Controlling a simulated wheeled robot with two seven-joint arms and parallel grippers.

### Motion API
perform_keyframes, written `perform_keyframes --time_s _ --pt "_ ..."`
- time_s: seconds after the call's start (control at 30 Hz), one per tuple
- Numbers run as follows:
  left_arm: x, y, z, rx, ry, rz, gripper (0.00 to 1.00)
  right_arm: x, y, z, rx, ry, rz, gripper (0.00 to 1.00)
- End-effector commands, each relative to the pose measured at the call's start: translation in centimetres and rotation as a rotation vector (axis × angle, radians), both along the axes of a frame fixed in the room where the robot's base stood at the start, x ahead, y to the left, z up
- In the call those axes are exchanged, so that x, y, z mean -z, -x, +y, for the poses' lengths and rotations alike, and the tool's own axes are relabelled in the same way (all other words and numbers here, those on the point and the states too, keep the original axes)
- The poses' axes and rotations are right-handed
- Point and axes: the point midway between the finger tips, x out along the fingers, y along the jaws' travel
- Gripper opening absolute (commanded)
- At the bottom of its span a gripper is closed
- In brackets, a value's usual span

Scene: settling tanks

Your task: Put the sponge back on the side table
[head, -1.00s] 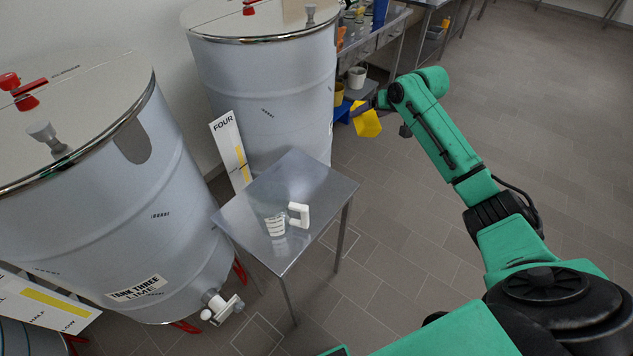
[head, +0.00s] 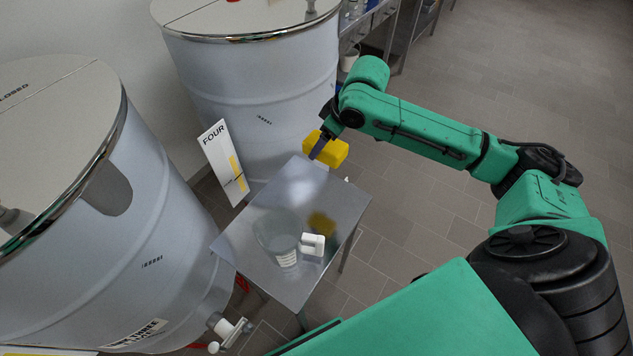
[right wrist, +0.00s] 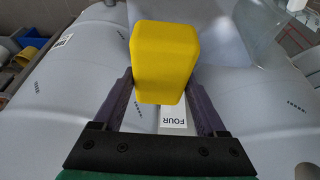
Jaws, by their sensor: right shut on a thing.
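The yellow sponge (head: 332,150) is in the jaws of my right gripper (head: 319,145), above the far edge of the side table. In the right wrist view the sponge (right wrist: 165,55) sits between the two purple fingers. The side table (head: 335,195) is a small square table with a shiny metal top. The sponge is mirrored in the top and looks raised above it. My left gripper is not in view.
A clear jug (head: 280,240) with a white handle stands on the near part of the table. Large tanks (head: 250,100) stand left and behind. A sign reading FOUR (head: 224,162) leans by the back tank. The table's far half is bare.

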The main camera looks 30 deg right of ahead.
Motion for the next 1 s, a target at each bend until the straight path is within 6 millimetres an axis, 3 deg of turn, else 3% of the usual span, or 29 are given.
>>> perform_keyframes --time_s 0.3,0.43,0.73,0.97,1.0 --pt "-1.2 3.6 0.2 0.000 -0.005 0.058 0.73 9.7 0.3 0.0 0.003 -0.002 0.008 0.22" --pt "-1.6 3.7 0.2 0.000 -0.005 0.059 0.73 13.6 0.3 0.0 0.002 -0.001 0.005 0.22" --pt "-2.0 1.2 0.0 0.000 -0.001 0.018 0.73 18.9 0.3 0.0 0.002 -0.002 0.003 0.22" --pt "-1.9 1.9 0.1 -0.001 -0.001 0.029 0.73 19.5 0.3 0.0 0.001 -0.001 0.002 0.22" --pt "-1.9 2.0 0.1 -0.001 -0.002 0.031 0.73 19.5 0.3 0.0 0.001 -0.001 0.002 0.85"
